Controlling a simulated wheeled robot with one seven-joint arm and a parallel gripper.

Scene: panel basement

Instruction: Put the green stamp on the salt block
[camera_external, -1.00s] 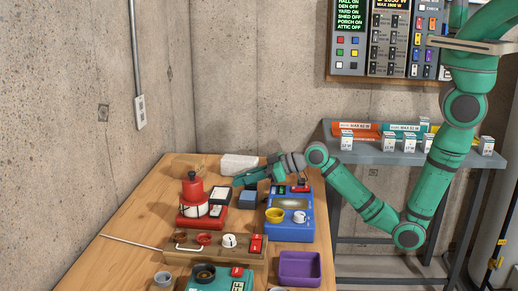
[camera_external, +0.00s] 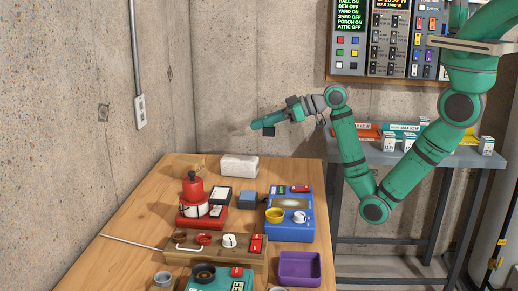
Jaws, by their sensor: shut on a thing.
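The salt block looks to be the pale whitish block (camera_external: 239,167) lying at the back of the wooden table. My gripper (camera_external: 263,125) is raised in the air above and to the right of it, pointing left. It is shut on a small dark thing (camera_external: 268,132) that shows just below the fingers. Its colour and shape are too small to make out, so I cannot tell for sure that it is the green stamp. No other green stamp stands out on the table.
A small blue block (camera_external: 248,199) stands in front of the pale block. A red device (camera_external: 193,190) is to the left, a blue scale-like device (camera_external: 290,225) to the right. A purple tray (camera_external: 300,268) is near the front.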

